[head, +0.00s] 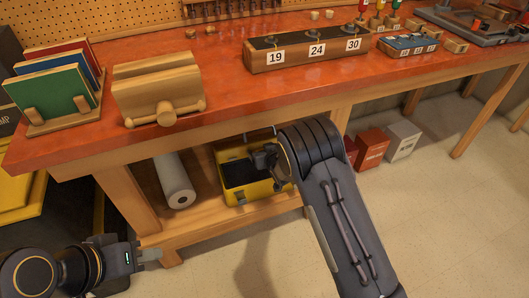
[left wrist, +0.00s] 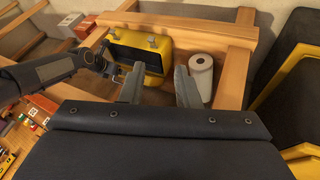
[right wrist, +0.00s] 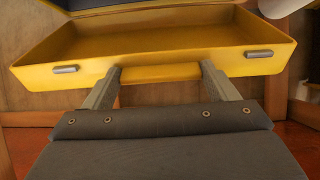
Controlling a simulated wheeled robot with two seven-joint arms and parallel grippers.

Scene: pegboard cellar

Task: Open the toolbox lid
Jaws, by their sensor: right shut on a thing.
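The yellow toolbox (head: 257,192) stands on the bench's lower shelf. Its lid (head: 232,152) is raised at the back, and the dark interior (head: 239,173) shows. My right gripper (head: 268,158) is at the lid. In the right wrist view the fingers (right wrist: 160,78) are on either side of a yellow part at the middle of the lid's edge (right wrist: 160,72), closed on it. Metal latch pieces (right wrist: 65,69) sit on both sides. The toolbox also shows in the left wrist view (left wrist: 156,60). My left gripper (head: 150,256) is open and empty, apart from the toolbox, at lower left.
A white roll (head: 175,182) lies left of the toolbox on the shelf (head: 205,221). The red-topped workbench (head: 220,95) overhangs it, with a wooden leg (head: 128,200) at left. Red and white boxes (head: 403,139) stand to the right. The floor in front is open.

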